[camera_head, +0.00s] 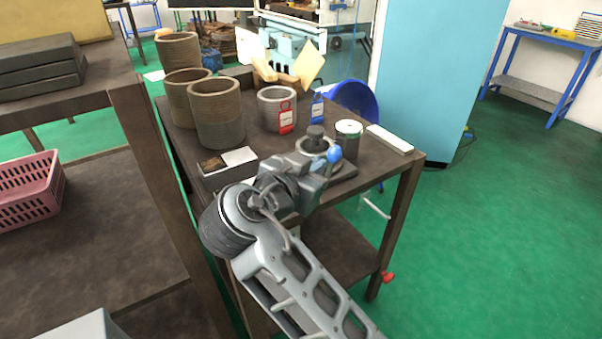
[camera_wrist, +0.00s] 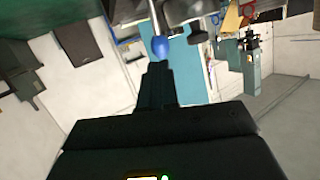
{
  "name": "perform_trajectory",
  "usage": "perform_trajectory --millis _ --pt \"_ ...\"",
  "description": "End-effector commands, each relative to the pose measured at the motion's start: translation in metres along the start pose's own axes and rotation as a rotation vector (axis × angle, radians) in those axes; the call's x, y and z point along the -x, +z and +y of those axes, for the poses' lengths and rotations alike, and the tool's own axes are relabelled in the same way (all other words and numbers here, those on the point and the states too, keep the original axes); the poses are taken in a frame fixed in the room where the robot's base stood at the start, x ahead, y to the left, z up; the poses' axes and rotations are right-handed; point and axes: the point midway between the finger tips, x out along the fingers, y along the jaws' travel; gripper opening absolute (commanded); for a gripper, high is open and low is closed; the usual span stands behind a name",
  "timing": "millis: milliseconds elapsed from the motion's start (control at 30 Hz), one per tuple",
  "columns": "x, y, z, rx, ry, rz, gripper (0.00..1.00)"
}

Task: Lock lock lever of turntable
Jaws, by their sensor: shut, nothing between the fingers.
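The turntable (camera_head: 342,172) sits near the front right of the table in the head view, partly hidden by my arm. A blue ball knob (camera_head: 334,154) shows at its near side, apparently the lock lever's end. In the wrist view the blue knob (camera_wrist: 160,47) hangs from a grey metal rod (camera_wrist: 155,17). My gripper (camera_wrist: 157,68) is shut and empty, its fingertips just short of the knob in the picture. I cannot tell whether they touch it. In the head view my wrist hides the fingers.
Several ribbed brown cylinders (camera_head: 216,113) stand at the back left of the table. A red knob (camera_head: 388,277) sticks out beside the table's right leg.

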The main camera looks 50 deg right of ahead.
Motion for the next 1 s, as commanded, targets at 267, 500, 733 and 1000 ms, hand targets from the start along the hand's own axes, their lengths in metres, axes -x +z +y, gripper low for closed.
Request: perform_trajectory --millis 267,500,733,1000 --pt "-0.042 0.0 0.0 0.001 0.001 0.0 0.0" --pt "-0.053 0.0 0.0 0.001 -0.001 0.0 0.0" --pt "-0.053 0.0 0.0 0.0 -0.001 0.0 0.0" --pt "-0.067 -0.003 0.004 -0.037 0.003 -0.064 0.0"
